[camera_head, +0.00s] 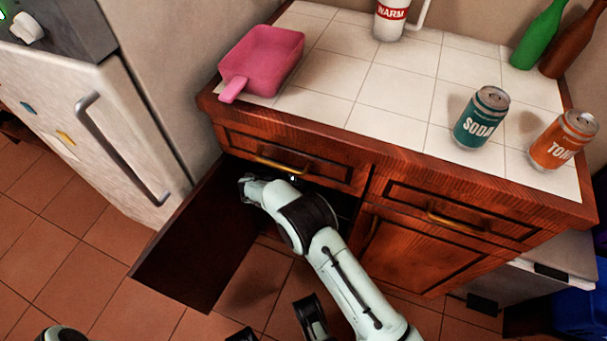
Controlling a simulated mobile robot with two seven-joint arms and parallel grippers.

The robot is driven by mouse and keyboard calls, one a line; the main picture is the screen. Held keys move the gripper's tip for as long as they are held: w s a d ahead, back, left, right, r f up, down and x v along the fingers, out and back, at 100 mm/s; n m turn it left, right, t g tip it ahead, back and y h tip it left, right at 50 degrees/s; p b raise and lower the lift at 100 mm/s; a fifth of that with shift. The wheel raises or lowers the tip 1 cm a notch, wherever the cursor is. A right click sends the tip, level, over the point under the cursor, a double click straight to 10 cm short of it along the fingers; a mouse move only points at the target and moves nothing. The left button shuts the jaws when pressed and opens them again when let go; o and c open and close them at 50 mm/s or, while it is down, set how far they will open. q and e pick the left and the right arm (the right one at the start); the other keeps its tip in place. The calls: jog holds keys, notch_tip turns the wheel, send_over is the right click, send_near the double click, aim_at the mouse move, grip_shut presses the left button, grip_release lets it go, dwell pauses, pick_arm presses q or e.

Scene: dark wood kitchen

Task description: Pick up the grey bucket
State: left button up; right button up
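No grey bucket can be made out in the head view. One of my arms, which I take to be the right, comes in from the bottom right and reaches to the open lower cabinet. Its gripper (252,187) is at the cabinet opening, below the drawer and beside the open door (198,245). Its fingers are too small and shadowed to show whether they are open or shut. The cabinet's inside is dark and mostly hidden behind the arm. Dark parts at the bottom edge appear to be mine; I cannot clearly make out my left gripper.
A white fridge (105,130) stands left. Tiled floor (60,240) is clear at lower left.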

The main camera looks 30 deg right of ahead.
pick_arm(q)
jog(key=shift+s+f, duration=0.1)
jog(key=shift+s, duration=0.1)
pick_arm(e)
jog(key=shift+d+f, duration=0.15)
jog(key=shift+d, duration=0.35)
grip_shut()
pick_arm(q)
jog(key=shift+a, duration=0.1)
pick_arm(e)
jog(key=shift+s+a, duration=0.1)
